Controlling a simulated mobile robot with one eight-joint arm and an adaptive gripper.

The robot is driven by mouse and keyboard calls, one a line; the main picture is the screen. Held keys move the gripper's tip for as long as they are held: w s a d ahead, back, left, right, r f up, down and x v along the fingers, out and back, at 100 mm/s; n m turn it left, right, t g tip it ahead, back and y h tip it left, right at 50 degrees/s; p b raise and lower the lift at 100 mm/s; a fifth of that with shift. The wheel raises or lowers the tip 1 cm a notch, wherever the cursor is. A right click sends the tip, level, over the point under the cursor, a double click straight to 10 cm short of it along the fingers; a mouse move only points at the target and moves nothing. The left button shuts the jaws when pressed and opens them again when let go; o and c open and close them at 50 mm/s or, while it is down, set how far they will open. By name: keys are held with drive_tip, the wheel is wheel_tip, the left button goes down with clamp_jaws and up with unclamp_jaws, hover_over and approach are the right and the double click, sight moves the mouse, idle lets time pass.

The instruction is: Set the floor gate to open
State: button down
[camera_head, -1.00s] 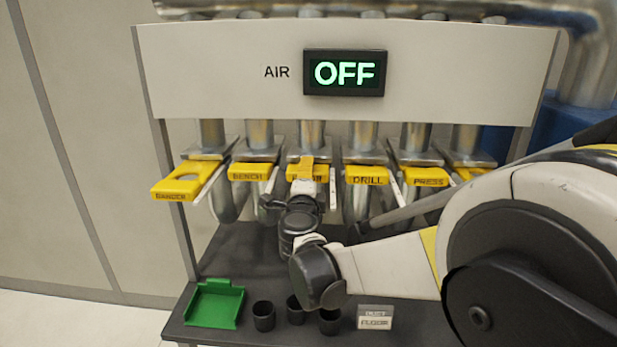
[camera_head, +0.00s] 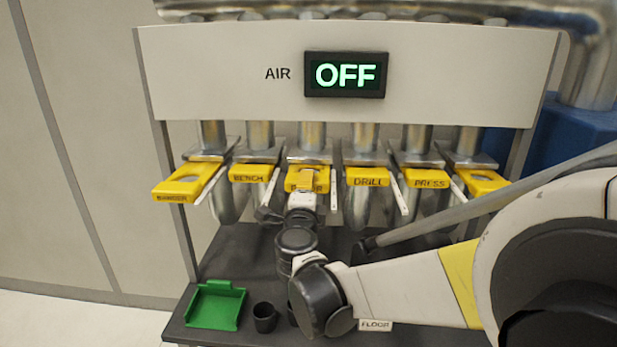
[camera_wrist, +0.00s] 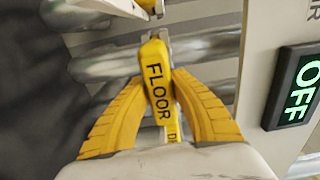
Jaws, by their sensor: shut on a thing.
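The floor gate (camera_head: 319,183) is a yellow sliding tab, third from the left in the row under the panel. Its lettering FLOOR shows clearly in the wrist view (camera_wrist: 158,85). My gripper (camera_wrist: 160,82) has its two yellow fingers on either side of this tab, shut on it. In the head view my gripper (camera_head: 304,193) is in front of the tab and covers part of its label. The tab sticks out slightly toward me. How far its slide is drawn out is hard to judge.
The sander gate (camera_head: 182,186) at far left sticks out with a hole showing. Bench (camera_head: 250,174), drill (camera_head: 367,177) and press (camera_head: 426,179) gates flank the floor gate. A green tray (camera_head: 215,305) and black cups (camera_head: 265,317) are on the shelf below.

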drive_tip(key=s, duration=0.6)
drive_tip(key=shift+s, duration=0.4)
drive_tip(key=shift+a, duration=0.1)
drive_tip(key=c, duration=1.1)
unclamp_jaws()
drive_tip(key=shift+s, duration=0.15)
drive_tip(key=s, duration=1.1)
drive_tip(key=shift+s+a, duration=0.2)
drive_tip(key=shift+s, duration=0.2)
drive_tip(key=shift+r, duration=0.1)
